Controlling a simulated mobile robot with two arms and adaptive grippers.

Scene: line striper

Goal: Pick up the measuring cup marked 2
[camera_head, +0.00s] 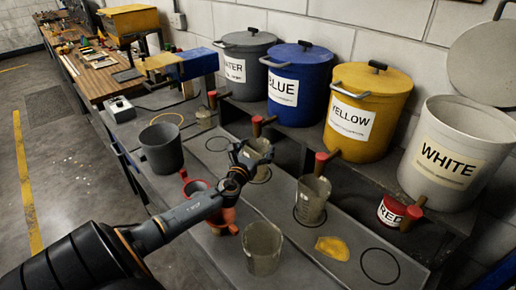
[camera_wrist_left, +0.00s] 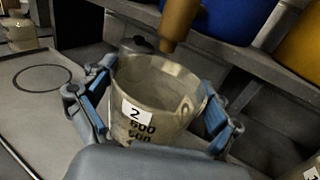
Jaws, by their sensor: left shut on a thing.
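The measuring cup marked 2 (camera_wrist_left: 152,100) is a clear, greyish cup with a white label in the left wrist view. My left gripper (camera_wrist_left: 155,112) is shut on it, with blue-padded fingers on both sides of its wall. In the head view my left gripper (camera_head: 252,157) reaches in from the left around the same cup, which shows partly (camera_head: 262,146) near the blue container's tap. I cannot tell whether its base touches the bench. My right gripper is not in view.
Another measuring cup (camera_head: 312,197) stands in a drawn circle to the right, and one (camera_head: 263,248) stands nearer the front. A dark grey bucket (camera_head: 161,150) and red vessels (camera_head: 222,222) are near my arm. A yellow spill (camera_head: 333,248) lies by an empty circle. Labelled containers line the shelf.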

